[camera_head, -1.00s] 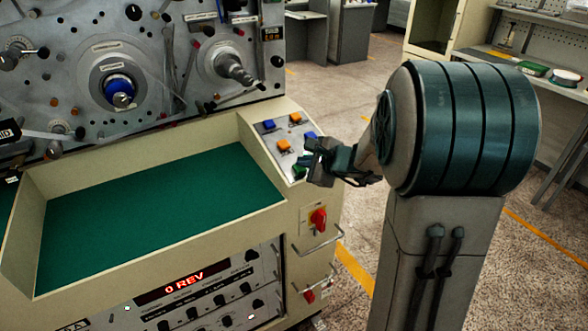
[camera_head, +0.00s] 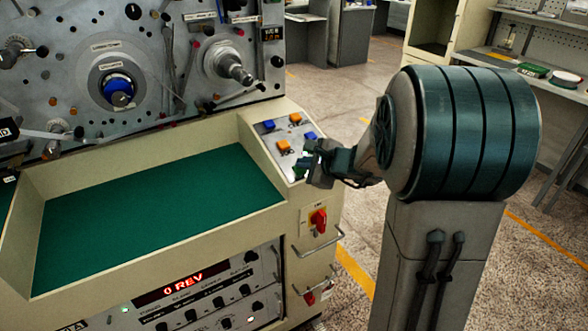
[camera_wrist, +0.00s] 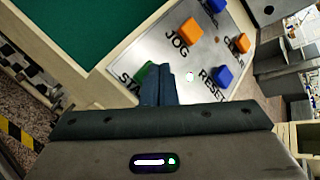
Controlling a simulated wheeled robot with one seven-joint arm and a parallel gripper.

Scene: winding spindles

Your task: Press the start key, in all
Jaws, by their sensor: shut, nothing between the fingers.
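The green start key (camera_wrist: 147,74) lies on the grey key panel (camera_wrist: 206,62), beside the partly covered letters "STA". My gripper (camera_wrist: 166,70) is shut and empty, with its fingertips at the right side of the key and hiding part of it. I cannot tell whether they touch it.
Orange JOG key (camera_wrist: 190,31), blue RESET key (camera_wrist: 222,76) and another orange key (camera_wrist: 241,43) sit close by. The green-lined tray (camera_head: 160,215) is left of the panel. A red rotary switch (camera_head: 318,220) is below. The display (camera_head: 184,284) reads "0 REV".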

